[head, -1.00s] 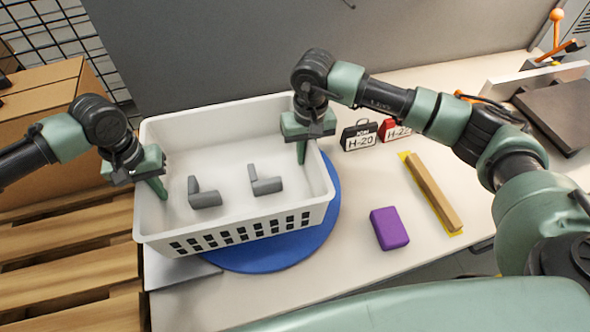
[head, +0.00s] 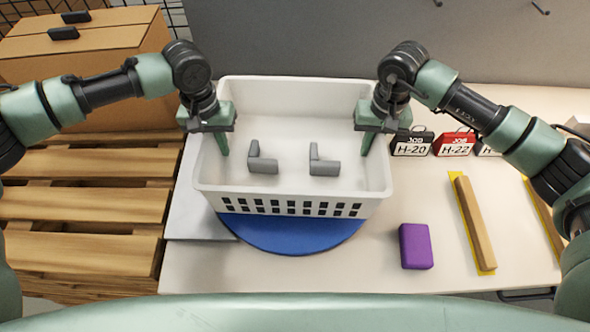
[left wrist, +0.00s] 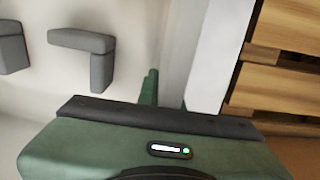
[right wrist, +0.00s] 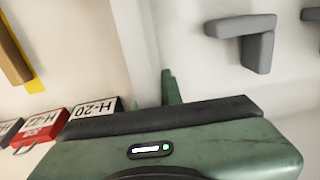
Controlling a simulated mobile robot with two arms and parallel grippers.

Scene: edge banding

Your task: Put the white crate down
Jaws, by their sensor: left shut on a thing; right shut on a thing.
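The white crate (head: 290,194) is in the middle of the head view, level, with slotted holes along its near side. It holds two grey L-shaped parts, a left one (head: 262,164) and a right one (head: 324,165). My left gripper (head: 222,142) is shut on the crate's left wall, and my right gripper (head: 369,142) is shut on its right wall. The crate is over a blue round mat (head: 290,238); whether it touches the mat is hidden. The wrist views show the grey parts inside the crate, in the left wrist view (left wrist: 90,55) and the right wrist view (right wrist: 245,35).
A wooden pallet (head: 85,205) with cardboard boxes (head: 85,60) is at the left. On the table (head: 330,275), a purple block (head: 415,246), a wooden bar (head: 475,222) and job tags H-20 (head: 411,147) and H-22 (head: 453,147) are at the right. A grey panel stands behind.

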